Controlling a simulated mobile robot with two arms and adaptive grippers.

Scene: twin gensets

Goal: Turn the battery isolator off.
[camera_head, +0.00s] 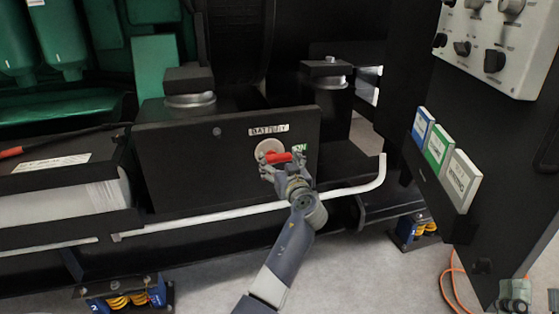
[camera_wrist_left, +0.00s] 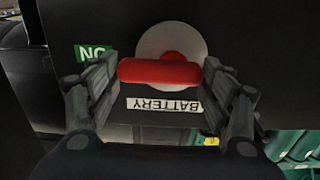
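The battery isolator is a red bar handle (camera_head: 279,157) on a pale round disc (camera_head: 268,148), set in a black panel (camera_head: 190,160) under a BATTERY label (camera_head: 268,129). The handle lies roughly level, its long end toward the green ON label (camera_head: 299,148). My left gripper (camera_head: 284,168) is in front of it with fingers spread. In the left wrist view, which is upside down, the handle (camera_wrist_left: 160,72) lies between the fingertips, one near each end; whether they touch it I cannot tell. A grey-green part (camera_head: 515,295) at lower right may be my right gripper; its fingers are unclear.
A white rail (camera_head: 230,213) runs below the panel. Black mounts (camera_head: 190,85) stand behind it. At the right are a grey knob panel (camera_head: 495,45), a rack of cards (camera_head: 440,150) and an orange cable (camera_head: 447,285). Bare floor (camera_head: 350,270) lies in front.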

